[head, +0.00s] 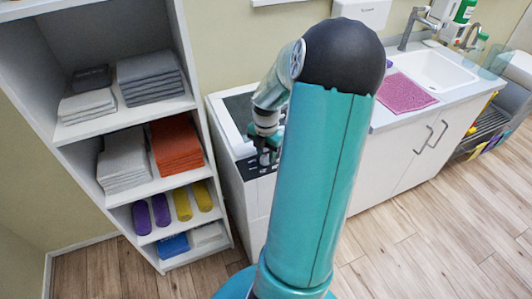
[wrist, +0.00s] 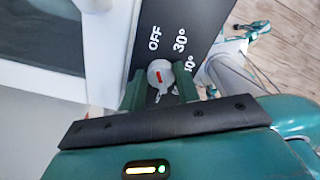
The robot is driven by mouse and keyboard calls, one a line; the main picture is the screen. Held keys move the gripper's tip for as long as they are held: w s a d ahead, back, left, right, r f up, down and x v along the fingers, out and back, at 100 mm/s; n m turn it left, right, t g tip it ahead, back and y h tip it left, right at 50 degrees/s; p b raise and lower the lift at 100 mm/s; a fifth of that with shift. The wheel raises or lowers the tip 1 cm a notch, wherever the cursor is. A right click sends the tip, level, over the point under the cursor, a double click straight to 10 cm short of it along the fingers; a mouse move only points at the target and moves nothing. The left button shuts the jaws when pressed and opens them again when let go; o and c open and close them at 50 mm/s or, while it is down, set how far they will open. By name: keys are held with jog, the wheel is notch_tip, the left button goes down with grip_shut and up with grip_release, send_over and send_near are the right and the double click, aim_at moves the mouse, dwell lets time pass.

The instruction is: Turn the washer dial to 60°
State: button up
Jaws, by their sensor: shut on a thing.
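The washer (head: 228,160) is a white machine with a dark control strip, standing between the shelf and the sink counter in the head view. Its dial (wrist: 160,72) is a small light grey knob with a red mark, on the black panel (wrist: 176,20) in the wrist view. The labels OFF and 30° read clearly above and right of it. A further label at the right is partly hidden, and lower ones are covered by my gripper. My gripper (wrist: 160,88) is shut on the dial, one green finger on each side. In the head view my gripper (head: 265,156) is at the washer's panel, its fingertips too small to judge.
An open shelf (head: 130,119) with folded towels and rolls stands close at the left. A counter (head: 440,98) with a sink and a pink mat (head: 405,93) adjoins at the right. The wooden floor (head: 440,235) is clear at the front right.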

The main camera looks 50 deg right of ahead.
jog(key=m, duration=0.3)
jog(key=shift+m, duration=0.4)
jog(key=m, duration=0.3)
jog(key=shift+s+a+m, duration=0.1)
jog(key=shift+m, duration=0.3)
jog(key=m, duration=0.7)
jog(key=shift+s+a, duration=0.1)
jog(key=m, duration=0.3)
jog(key=shift+a+m, duration=0.1)
jog(key=shift+m, duration=0.3)
jog(key=m, duration=0.3)
jog(key=shift+m, duration=0.3)
jog(key=m, duration=0.6)
jog(key=shift+a+m, duration=0.15)
jog(key=shift+m, duration=0.25)
jog(key=o, duration=1)
jog(key=shift+c, duration=0.2)
